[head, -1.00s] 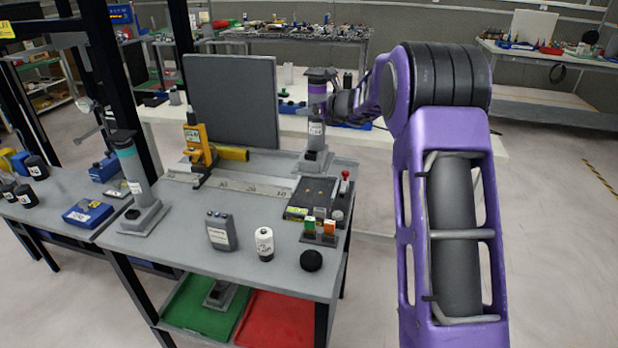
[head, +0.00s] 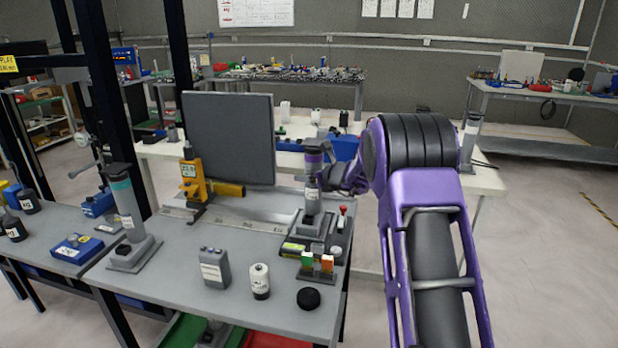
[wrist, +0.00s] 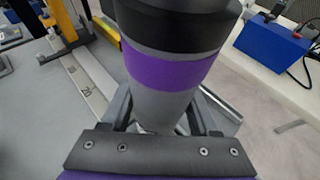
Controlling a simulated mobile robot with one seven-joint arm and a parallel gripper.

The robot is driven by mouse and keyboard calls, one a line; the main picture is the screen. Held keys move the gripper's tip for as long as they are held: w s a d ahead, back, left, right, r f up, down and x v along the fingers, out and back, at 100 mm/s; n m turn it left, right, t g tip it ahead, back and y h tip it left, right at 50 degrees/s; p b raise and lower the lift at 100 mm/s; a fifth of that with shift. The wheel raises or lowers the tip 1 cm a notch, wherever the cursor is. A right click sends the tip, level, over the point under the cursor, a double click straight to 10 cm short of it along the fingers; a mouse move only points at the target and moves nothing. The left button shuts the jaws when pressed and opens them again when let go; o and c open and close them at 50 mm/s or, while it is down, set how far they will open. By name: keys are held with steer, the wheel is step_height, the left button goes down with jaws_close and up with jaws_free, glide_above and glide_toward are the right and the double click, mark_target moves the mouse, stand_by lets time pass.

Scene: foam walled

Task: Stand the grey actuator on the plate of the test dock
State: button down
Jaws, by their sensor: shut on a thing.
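The grey actuator (head: 313,198) has a black cap, a purple band and a square grey foot. It is upright in my gripper (head: 320,182), which is shut around its upper body. In the wrist view, the actuator (wrist: 168,72) fills the middle between the fingers of my gripper (wrist: 163,118). The test dock (head: 318,249), dark with a yellow-green label and a red button, is at the bench's right side. The actuator's foot appears over the dock's plate and hides most of it. I cannot tell whether the foot touches the plate.
A teal-banded actuator (head: 127,205) stands at the bench's left. A yellow gauge (head: 193,180) and dark panel (head: 228,138) stand behind. Green and orange blocks (head: 317,263), a grey meter (head: 214,267), a white bottle (head: 260,280) and a black puck (head: 310,298) are in front.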

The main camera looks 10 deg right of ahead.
steer(key=shift+c, duration=0.7)
jaws_free()
steer(key=shift+f, duration=0.1)
steer(key=v, duration=1.2)
